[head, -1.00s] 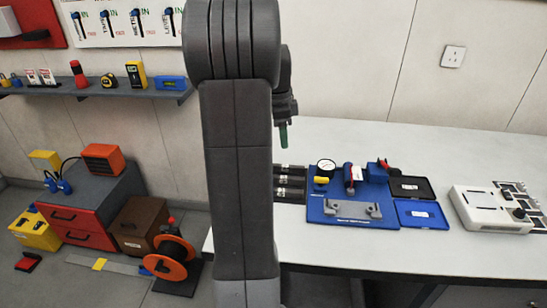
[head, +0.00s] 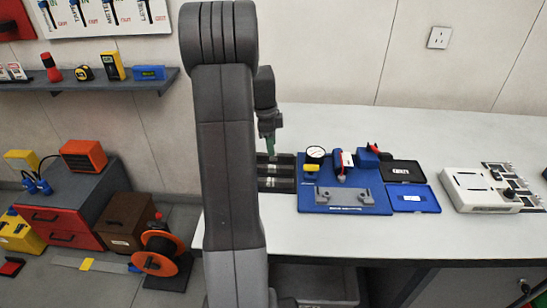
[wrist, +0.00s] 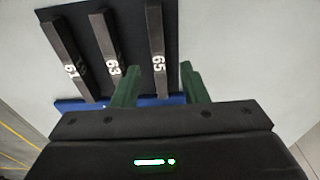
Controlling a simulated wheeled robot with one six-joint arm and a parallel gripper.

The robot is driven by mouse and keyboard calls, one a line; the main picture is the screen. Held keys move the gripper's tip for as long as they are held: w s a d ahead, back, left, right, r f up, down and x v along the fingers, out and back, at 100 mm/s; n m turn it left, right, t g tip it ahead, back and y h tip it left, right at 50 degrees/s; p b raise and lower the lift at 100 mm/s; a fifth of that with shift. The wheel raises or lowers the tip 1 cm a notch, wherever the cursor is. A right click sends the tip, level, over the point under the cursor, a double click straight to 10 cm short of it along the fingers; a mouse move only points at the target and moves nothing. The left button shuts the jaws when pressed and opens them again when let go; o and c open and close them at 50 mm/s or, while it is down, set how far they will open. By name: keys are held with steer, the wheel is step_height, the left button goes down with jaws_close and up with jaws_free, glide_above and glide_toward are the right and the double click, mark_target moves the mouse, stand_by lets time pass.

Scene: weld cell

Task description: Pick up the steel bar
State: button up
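Three dark steel bars lie side by side on a black tray (wrist: 88,28). In the wrist view they are marked 61 (wrist: 64,58), 63 (wrist: 112,52) and 65 (wrist: 154,35). In the head view the tray (head: 292,173) is on the table, partly hidden by my arm. My gripper (head: 269,150) points down close above the tray. In the wrist view its green fingers (wrist: 158,76) are apart, with the near end of bar 65 showing between them. Nothing appears held, and the height above the bars is hard to tell.
A blue fixture board (head: 345,208) with a gauge (head: 316,153) and clamps sits just right of the tray. Further right are an open case (head: 412,199) and a white device (head: 478,190). The table front is clear. A shelf (head: 95,82) hangs at left.

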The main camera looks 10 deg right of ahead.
mark_target(274, 157)
steer(key=f, duration=0.3)
steer(key=shift+s+d+f, duration=0.15)
steer(key=shift+d+f, duration=0.1)
steer(key=shift+d, duration=0.05)
jaws_close()
